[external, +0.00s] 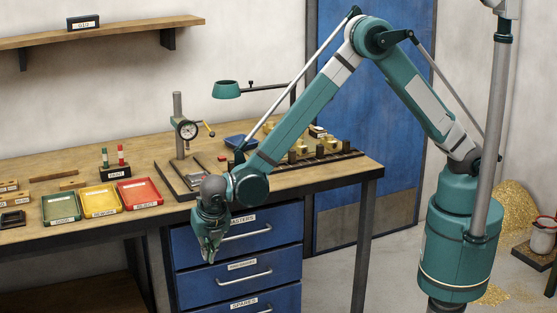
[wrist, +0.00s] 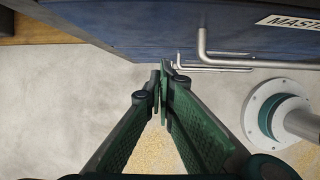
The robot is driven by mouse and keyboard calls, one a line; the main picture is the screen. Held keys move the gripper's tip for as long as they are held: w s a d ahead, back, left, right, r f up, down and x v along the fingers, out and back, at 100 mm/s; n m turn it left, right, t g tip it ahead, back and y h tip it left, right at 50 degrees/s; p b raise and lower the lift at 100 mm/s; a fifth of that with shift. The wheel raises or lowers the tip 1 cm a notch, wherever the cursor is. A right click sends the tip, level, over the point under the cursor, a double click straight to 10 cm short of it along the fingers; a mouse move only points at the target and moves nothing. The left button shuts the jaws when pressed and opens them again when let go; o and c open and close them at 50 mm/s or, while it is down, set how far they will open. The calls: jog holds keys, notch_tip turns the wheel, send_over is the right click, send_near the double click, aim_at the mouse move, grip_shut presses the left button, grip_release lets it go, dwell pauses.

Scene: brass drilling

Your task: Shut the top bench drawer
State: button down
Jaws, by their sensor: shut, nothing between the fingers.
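The top bench drawer (external: 262,232), blue and labelled MASTERS, sits under the right part of the bench. In the external view its front looks roughly in line with the drawers below; I cannot tell exactly how far out it stands. My gripper (external: 210,256) hangs pointing down at the left end of the drawer front and hides part of it. In the wrist view the drawer front (wrist: 150,35) runs across the top, with its bar handle (wrist: 250,62) at right. My gripper (wrist: 162,92) is shut and empty, apart from the handle.
The bench top (external: 75,170) holds green, yellow and red trays (external: 100,198) and a dial gauge stand (external: 180,140). The second drawer (external: 190,284) lies below. A brass shavings pile (external: 510,205) lies at right. Open floor shows in front of the drawers.

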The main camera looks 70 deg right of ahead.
jog(key=p+v, duration=0.2)
jog(key=v, duration=0.8)
jog(key=shift+s+a, duration=0.25)
jog(key=shift+r, duration=0.1)
jog(key=s+d+r+m+y, duration=0.1)
jog(key=s+d+r+m, duration=0.25)
jog(key=d+r, duration=0.5)
jog(key=s+d+r+m+t+y, duration=0.1)
jog(key=s+d+r+m, duration=0.35)
jog(key=d, duration=0.65)
jog(key=s+d+r+m, duration=0.2)
jog(key=d+r+m, duration=0.2)
jog(key=d+r, duration=0.5)
jog(key=s+d+r+m+t, duration=0.1)
jog(key=s+d+m, duration=0.6)
jog(key=s, duration=0.5)
jog(key=s+d+r+m+t+y, duration=0.1)
jog(key=s+d+m+t, duration=0.1)
jog(key=s+d+m, duration=0.6)
jog(key=s+d, duration=0.4)
